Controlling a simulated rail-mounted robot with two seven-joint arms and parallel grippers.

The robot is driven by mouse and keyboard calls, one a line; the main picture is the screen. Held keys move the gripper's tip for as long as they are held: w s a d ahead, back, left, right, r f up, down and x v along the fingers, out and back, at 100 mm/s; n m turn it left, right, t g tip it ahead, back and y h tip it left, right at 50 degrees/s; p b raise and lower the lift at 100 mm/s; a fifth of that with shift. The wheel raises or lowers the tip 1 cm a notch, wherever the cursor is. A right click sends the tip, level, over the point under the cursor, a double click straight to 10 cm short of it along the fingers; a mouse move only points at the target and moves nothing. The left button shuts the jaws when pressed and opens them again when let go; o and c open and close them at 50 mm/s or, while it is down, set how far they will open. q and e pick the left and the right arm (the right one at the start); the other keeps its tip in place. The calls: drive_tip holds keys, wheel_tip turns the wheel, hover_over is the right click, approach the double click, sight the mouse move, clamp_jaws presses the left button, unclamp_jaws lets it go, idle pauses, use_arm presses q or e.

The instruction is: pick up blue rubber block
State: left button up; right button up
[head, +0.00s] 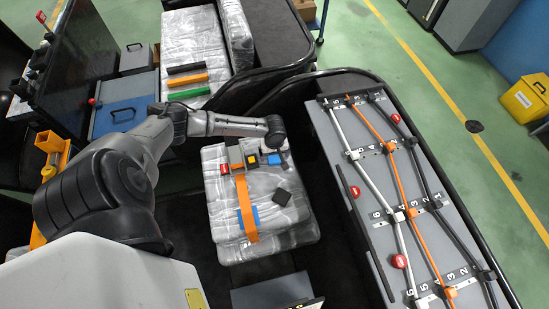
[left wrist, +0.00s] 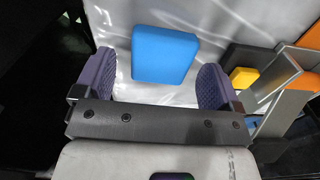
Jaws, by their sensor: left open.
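The blue rubber block (left wrist: 165,54) lies on a silvery wrapped surface in the left wrist view. My left gripper (left wrist: 156,62) is open, with one finger on each side of the block and visible gaps between them. In the head view my left gripper (head: 275,145) points down over the far right part of the wrapped stack (head: 287,236), and a blue piece (head: 286,159) shows just below the wrist. My right gripper is in neither view.
A black item with a yellow part (left wrist: 243,77) is close to the right finger. A grey rod panel (head: 345,230) stands at the right.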

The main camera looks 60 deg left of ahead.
use_arm(q)
drive_tip(key=shift+f, duration=0.35)
drive_tip(key=c, duration=1)
